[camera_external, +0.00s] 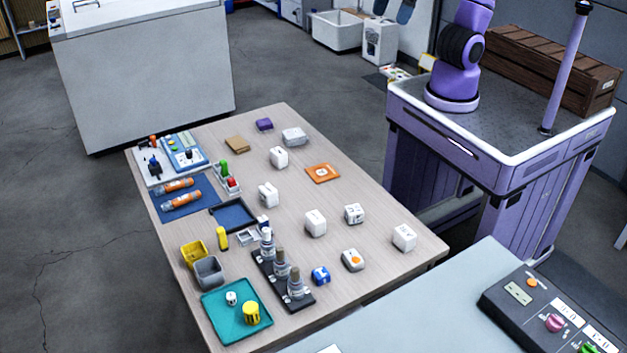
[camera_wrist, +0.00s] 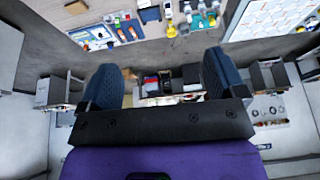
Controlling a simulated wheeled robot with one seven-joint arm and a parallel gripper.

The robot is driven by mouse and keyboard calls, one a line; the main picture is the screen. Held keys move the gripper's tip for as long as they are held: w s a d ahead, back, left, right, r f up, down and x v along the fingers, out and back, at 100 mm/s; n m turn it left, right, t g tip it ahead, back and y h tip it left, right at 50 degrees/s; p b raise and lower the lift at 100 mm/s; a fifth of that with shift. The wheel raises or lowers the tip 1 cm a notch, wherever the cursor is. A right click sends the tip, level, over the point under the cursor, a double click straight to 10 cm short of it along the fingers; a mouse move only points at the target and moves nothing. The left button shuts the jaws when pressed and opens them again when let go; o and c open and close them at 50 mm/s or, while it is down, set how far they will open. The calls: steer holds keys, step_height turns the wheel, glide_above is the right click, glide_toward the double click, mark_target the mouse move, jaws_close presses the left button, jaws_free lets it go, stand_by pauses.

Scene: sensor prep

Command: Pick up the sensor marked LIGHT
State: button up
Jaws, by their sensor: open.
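Several small white boxes that look like sensors stand spread over the wooden table, among them a back one (camera_external: 279,157), a left one (camera_external: 268,196), a middle one (camera_external: 315,224), one with dark marks (camera_external: 354,214) and a right one (camera_external: 404,238). A white one with an orange disc (camera_external: 353,260) sits near the front. Their labels are too small to read, so I cannot tell which is marked LIGHT. My gripper (camera_wrist: 160,78) shows in the wrist view with its two dark fingers wide apart and nothing between them. It is outside the external view.
A grey counter (camera_external: 400,310) stands at the front right.

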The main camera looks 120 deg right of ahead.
steer(key=w+a+f, duration=0.2)
steer(key=w+f, duration=0.5)
steer(key=w, duration=0.5)
steer(key=g, duration=0.3)
glide_above(316, 216)
steer(key=f, duration=3.5)
steer(key=shift+s+d, duration=0.1)
steer(key=shift+d, duration=0.15)
steer(key=f, duration=0.6)
steer(key=shift+w+a, duration=0.1)
steer(key=shift+w, duration=0.25)
steer(key=f, duration=0.4)
steer(key=shift+s+a, duration=0.15)
steer(key=shift+a, duration=0.05)
steer(key=shift+f, duration=0.65)
